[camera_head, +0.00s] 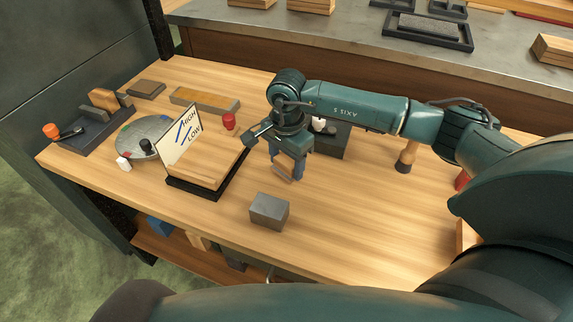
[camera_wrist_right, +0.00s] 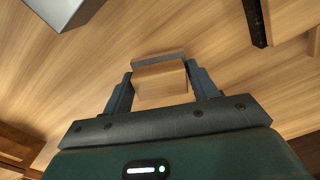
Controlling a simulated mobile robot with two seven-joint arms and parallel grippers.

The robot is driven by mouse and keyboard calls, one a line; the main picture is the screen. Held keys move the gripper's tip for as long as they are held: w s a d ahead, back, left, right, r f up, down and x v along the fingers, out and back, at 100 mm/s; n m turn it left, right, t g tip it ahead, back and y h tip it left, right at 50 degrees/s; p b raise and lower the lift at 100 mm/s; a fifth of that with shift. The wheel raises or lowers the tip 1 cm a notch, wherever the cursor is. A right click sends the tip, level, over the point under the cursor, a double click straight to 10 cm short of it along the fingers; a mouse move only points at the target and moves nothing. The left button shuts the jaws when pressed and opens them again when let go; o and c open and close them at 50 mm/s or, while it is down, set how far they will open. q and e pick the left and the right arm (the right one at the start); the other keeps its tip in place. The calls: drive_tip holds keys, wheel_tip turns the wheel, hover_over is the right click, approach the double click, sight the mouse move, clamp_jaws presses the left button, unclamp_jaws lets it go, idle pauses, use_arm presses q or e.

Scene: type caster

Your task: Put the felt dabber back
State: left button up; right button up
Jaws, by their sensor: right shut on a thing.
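My right gripper (camera_head: 286,172) is over the middle of the wooden bench, shut on a small wooden block with a grey layer along one face, which looks like the felt dabber (camera_head: 283,173). The right wrist view shows the felt dabber (camera_wrist_right: 160,82) between the two fingers (camera_wrist_right: 160,90), its grey layer on the far side from the wrist. I cannot tell whether it touches the bench. My left gripper is not in view.
A grey metal block (camera_head: 269,211) stands in front of the gripper. A HIGH/LOW sign (camera_head: 181,137) stands by a wooden board on a black base (camera_head: 208,170) to the left. A round plate (camera_head: 146,137) and a dark tray (camera_head: 88,130) lie farther left.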

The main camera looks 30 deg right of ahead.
sight(287, 161)
drive_tip(key=shift+f, duration=0.95)
drive_tip(key=o, duration=0.9)
drive_tip(key=shift+r, duration=0.1)
wheel_tip(287, 161, up, 12)
drive_tip(key=shift+r, duration=0.1)
drive_tip(key=shift+s, duration=0.1)
